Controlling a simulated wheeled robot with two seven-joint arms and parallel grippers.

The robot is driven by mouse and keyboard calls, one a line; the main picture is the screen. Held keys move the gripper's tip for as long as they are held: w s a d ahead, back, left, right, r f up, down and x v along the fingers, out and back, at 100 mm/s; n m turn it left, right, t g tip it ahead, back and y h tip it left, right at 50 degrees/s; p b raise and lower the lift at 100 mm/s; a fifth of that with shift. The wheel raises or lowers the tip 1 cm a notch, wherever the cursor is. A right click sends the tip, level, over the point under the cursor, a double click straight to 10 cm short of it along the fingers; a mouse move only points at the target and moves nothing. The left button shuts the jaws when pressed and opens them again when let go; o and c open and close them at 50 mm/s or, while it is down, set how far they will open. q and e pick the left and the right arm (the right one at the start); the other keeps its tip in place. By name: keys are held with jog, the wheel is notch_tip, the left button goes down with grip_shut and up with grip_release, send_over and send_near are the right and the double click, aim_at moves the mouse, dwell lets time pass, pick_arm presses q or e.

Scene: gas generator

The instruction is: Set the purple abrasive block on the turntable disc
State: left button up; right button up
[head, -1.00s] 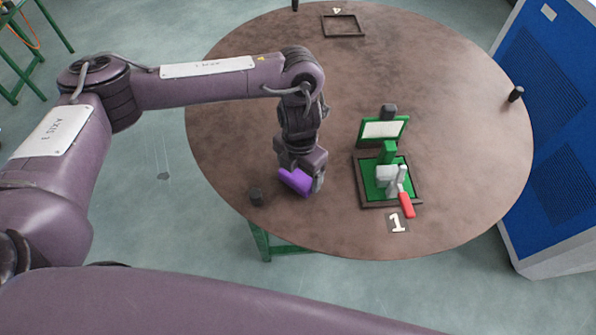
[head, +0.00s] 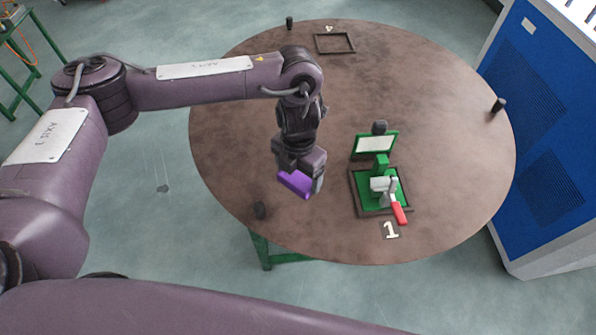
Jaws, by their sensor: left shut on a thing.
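The purple abrasive block (head: 294,184) is in my left gripper (head: 306,184), near the front left part of the brown round turntable disc (head: 420,100). My left gripper is shut on the block and points down. I cannot tell whether the block touches the disc or hangs a little above it. My right gripper is not in view; a large purple arm link of mine crosses the bottom of the picture.
A green fixture (head: 378,180) with a red-handled clamp stands in a dark frame right of the block, by a "1" label. An empty frame (head: 335,43) lies at the back. Short dark posts (head: 260,210) stand around the rim. A blue cabinet (head: 545,120) is at right.

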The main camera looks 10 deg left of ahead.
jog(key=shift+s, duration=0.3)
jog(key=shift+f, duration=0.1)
